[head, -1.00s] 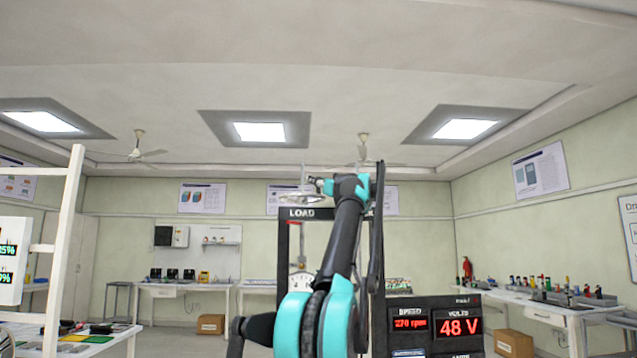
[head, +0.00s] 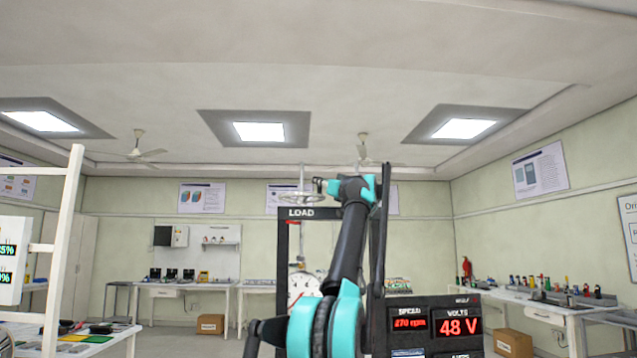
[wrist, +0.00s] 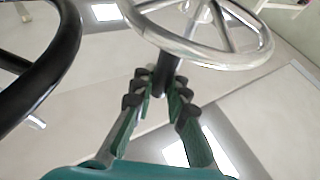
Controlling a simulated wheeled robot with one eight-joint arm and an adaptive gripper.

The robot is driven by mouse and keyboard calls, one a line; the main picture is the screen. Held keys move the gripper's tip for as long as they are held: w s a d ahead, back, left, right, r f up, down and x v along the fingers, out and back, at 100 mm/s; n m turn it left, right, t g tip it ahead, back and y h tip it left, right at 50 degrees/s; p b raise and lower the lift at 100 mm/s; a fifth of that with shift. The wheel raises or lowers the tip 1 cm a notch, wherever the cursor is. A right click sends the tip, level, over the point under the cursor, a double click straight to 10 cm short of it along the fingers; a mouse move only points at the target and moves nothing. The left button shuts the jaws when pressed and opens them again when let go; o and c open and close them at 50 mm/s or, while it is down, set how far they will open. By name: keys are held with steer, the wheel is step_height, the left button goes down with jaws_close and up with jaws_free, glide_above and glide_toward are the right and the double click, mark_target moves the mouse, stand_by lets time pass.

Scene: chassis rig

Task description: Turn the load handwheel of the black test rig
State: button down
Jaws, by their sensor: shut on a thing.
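The load handwheel is a silver spoked wheel (head: 299,197) at the top of the black test rig (head: 283,255), above its LOAD label. In the wrist view its bright rim (wrist: 205,58) and spokes fill the upper middle. A dark handle (wrist: 166,72) hangs from the rim. My gripper (head: 321,186) is at the right side of the wheel in the head view. In the wrist view the fingers of my gripper (wrist: 160,92) are closed around the handle, just below the rim. The fingertips partly hide the handle.
A black ring (wrist: 70,55) curves close by at the left of the wrist view. A round white dial (head: 303,285) sits inside the rig frame. A display panel (head: 437,325) reads 270 rpm and 48 V. A white ladder-like frame (head: 66,240) stands at the left.

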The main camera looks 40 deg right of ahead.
steer(key=shift+n+y, duration=0.3)
steer(key=shift+y, duration=0.3)
steer(key=c, duration=1.5)
jaws_free()
steer(key=shift+d, duration=0.1)
steer(key=shift+s, duration=0.1)
steer(key=v, duration=1.2)
